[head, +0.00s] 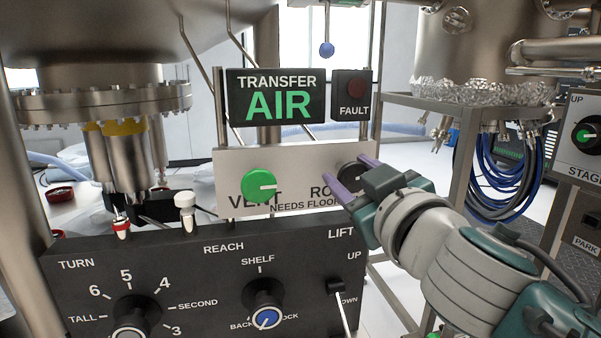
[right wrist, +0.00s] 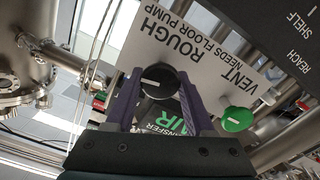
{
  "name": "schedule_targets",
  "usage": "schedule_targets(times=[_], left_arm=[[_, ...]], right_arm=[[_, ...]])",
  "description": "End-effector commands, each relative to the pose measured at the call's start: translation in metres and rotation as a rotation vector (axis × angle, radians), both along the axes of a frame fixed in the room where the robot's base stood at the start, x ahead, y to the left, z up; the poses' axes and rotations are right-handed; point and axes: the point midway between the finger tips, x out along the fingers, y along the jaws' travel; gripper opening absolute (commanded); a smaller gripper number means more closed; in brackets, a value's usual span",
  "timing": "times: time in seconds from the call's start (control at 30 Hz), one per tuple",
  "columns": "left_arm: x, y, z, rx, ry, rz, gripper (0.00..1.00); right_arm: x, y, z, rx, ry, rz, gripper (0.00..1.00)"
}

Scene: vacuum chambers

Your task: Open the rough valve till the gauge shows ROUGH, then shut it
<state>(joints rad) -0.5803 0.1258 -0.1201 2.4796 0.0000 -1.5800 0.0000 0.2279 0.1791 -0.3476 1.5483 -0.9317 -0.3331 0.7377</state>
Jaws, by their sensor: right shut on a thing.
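In the right wrist view the knob (right wrist: 160,80) sits between my purple fingers, with a white mark pointing left. My right gripper (head: 353,179) is shut on this knob. The gauge (head: 275,96), a black TRANSFER sign above the panel, shows AIR in green. My left gripper is not in view.
The green VENT knob (head: 260,187) is left of the rough knob on the same panel. A dark FAULT lamp (head: 355,89) is beside the gauge. A black control box (head: 200,270) with dials and a lift lever (head: 337,287) stands in front, below.

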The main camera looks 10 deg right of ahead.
Motion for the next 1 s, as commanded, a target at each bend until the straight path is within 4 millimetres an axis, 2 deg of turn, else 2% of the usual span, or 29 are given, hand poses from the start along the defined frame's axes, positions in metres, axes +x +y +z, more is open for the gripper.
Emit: schedule_targets(times=[1.0], left_arm=[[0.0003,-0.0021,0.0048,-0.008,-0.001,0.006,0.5]], right_arm=[[0.0001,0.0026,-0.0018,-0.958,-0.033,0.0,0.0]])
